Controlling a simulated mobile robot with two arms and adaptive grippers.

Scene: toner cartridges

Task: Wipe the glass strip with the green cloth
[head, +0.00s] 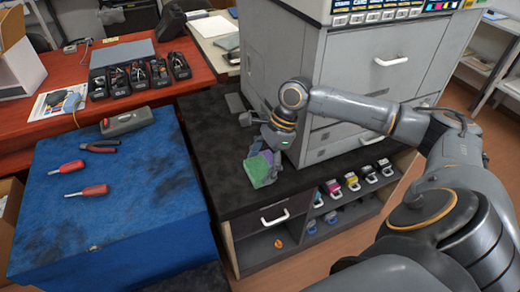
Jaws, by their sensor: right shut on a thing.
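My right gripper (265,150) reaches in from the right and points down beside the front left corner of the big grey printer. It is shut on the green cloth (262,172), which hangs from the fingers at or just above the dark cabinet top. A patch of purple shows next to the green, between the fingers. The fingers and my wrist hide part of the cloth. I cannot make out the glass strip for certain. My left gripper is out of view.
The grey printer (345,75) stands on the dark cabinet (215,130). Toner cartridges (352,182) sit on its open shelf. The blue mat (150,185) at left holds red-handled screwdrivers (92,190), pliers (102,147) and a grey case (127,121). Black bins (137,76) stand behind on a red-brown table.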

